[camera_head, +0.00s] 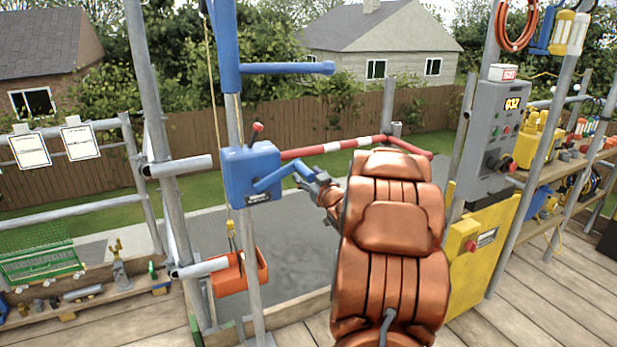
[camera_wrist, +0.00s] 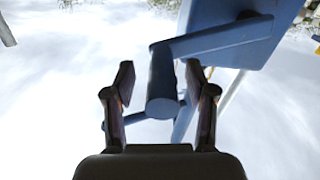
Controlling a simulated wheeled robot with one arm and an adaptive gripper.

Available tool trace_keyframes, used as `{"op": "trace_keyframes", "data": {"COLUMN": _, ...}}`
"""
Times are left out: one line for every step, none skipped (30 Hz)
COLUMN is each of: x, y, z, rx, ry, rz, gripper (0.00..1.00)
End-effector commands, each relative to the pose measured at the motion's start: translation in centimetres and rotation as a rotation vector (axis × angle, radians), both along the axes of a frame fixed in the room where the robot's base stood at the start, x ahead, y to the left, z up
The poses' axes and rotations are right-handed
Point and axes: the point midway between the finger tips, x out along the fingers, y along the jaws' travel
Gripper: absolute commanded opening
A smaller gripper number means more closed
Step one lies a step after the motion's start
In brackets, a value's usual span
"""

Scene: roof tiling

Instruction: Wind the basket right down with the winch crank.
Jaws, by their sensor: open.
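The blue winch (camera_head: 250,170) is fixed to an upright pole left of centre. Its blue crank (camera_head: 270,181) sticks out to the right, towards my gripper (camera_head: 316,178). In the wrist view my gripper (camera_wrist: 160,70) is open, and the crank's round blue handle (camera_wrist: 163,85) shows between its two fingers, with a gap on each side. I cannot tell whether a finger touches it. The orange basket (camera_head: 238,275) hangs from a yellow hook (camera_head: 232,236) on a rope below the winch, near the deck edge, partly behind the pole. The ground under it is hidden.
A red-and-white barrier bar (camera_head: 335,147) runs just above the crank. A green wire basket (camera_head: 40,255) and shelf of fittings are at the left. Wooden deck (camera_head: 545,290) lies open at front right.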

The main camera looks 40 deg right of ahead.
Motion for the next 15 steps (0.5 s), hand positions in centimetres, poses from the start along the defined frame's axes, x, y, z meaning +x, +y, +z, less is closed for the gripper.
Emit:
{"op": "trace_keyframes", "data": {"x": 0.00, "y": 0.01, "z": -0.02, "rx": 0.000, "ry": 0.000, "rz": 0.000, "gripper": 0.56}}
{"op": "trace_keyframes", "data": {"x": -0.01, "y": 0.01, "z": -0.02, "rx": 0.000, "ry": 0.000, "rz": 0.000, "gripper": 0.56}}
{"op": "trace_keyframes", "data": {"x": 0.00, "y": 0.02, "z": -0.02, "rx": 0.000, "ry": 0.000, "rz": 0.000, "gripper": 0.56}}
{"op": "trace_keyframes", "data": {"x": 0.00, "y": 0.02, "z": -0.02, "rx": 0.000, "ry": 0.000, "rz": 0.000, "gripper": 0.56}}
{"op": "trace_keyframes", "data": {"x": -0.01, "y": 0.02, "z": -0.03, "rx": 0.000, "ry": 0.000, "rz": 0.000, "gripper": 0.53}}
{"op": "trace_keyframes", "data": {"x": -0.01, "y": 0.02, "z": -0.03, "rx": 0.000, "ry": 0.000, "rz": 0.000, "gripper": 0.48}}
{"op": "trace_keyframes", "data": {"x": -0.01, "y": 0.02, "z": -0.04, "rx": 0.000, "ry": 0.000, "rz": 0.000, "gripper": 0.45}}
{"op": "trace_keyframes", "data": {"x": -0.01, "y": 0.02, "z": -0.03, "rx": 0.000, "ry": 0.000, "rz": 0.000, "gripper": 0.42}}
{"op": "trace_keyframes", "data": {"x": -0.01, "y": 0.02, "z": -0.04, "rx": 0.000, "ry": 0.000, "rz": 0.000, "gripper": 0.38}}
{"op": "trace_keyframes", "data": {"x": -0.01, "y": 0.03, "z": -0.05, "rx": 0.000, "ry": 0.000, "rz": 0.001, "gripper": 0.35}}
{"op": "trace_keyframes", "data": {"x": -0.01, "y": 0.03, "z": -0.05, "rx": 0.000, "ry": 0.000, "rz": 0.001, "gripper": 0.32}}
{"op": "trace_keyframes", "data": {"x": -0.01, "y": 0.03, "z": -0.04, "rx": 0.000, "ry": 0.000, "rz": 0.001, "gripper": 0.28}}
{"op": "trace_keyframes", "data": {"x": -0.01, "y": 0.03, "z": -0.04, "rx": 0.000, "ry": 0.000, "rz": 0.001, "gripper": 0.24}}
{"op": "trace_keyframes", "data": {"x": -0.02, "y": 0.02, "z": -0.04, "rx": 0.000, "ry": 0.000, "rz": 0.000, "gripper": 0.21}}
{"op": "trace_keyframes", "data": {"x": -0.03, "y": 0.01, "z": -0.04, "rx": 0.001, "ry": 0.000, "rz": 0.000, "gripper": 0.17}}
